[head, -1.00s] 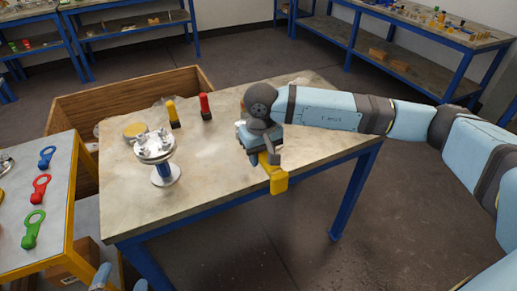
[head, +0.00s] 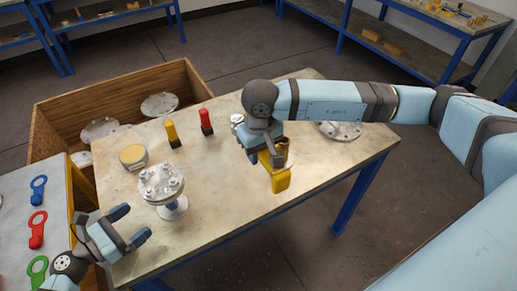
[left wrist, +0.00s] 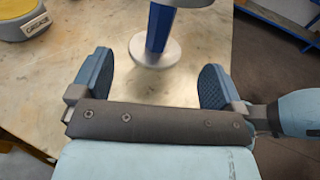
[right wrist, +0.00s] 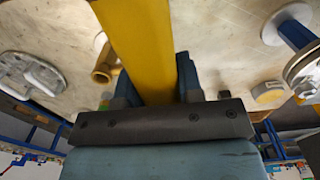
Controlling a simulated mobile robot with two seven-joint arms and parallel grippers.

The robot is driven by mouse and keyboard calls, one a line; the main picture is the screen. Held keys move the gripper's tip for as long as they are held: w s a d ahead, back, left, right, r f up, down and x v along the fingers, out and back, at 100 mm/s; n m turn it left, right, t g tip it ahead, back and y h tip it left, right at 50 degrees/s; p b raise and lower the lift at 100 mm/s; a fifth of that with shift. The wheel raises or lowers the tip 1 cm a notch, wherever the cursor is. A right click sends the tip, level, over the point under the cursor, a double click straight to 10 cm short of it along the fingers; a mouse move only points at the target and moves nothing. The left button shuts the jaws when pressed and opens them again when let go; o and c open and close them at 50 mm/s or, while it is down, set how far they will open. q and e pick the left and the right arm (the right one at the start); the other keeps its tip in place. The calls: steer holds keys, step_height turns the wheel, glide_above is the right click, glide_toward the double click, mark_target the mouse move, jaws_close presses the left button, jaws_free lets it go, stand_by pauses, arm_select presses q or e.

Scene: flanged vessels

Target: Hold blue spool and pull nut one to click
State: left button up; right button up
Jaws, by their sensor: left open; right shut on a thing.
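The blue spool (head: 170,207) stands upright on the table, with a silver top flange (head: 160,183) carrying several bolts and nuts. I cannot tell which is nut one. The left wrist view shows its blue column (left wrist: 160,28) and round base flange (left wrist: 155,53); its top is cut off. My left gripper (head: 135,224) is open and empty, just to the front left of the spool, fingers toward it and apart from it. My right gripper (head: 264,158) is shut on a yellow tool (head: 281,182), right of the spool and away from it. The right wrist view shows the tool (right wrist: 140,40) between the fingers.
A wooden crate (head: 55,122) is at left. Coloured ring-ended tools lie on the side table (head: 20,222).

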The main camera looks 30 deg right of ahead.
arm_select(q)
steer(key=shift+x, duration=4.95)
steer(key=c, duration=1.4)
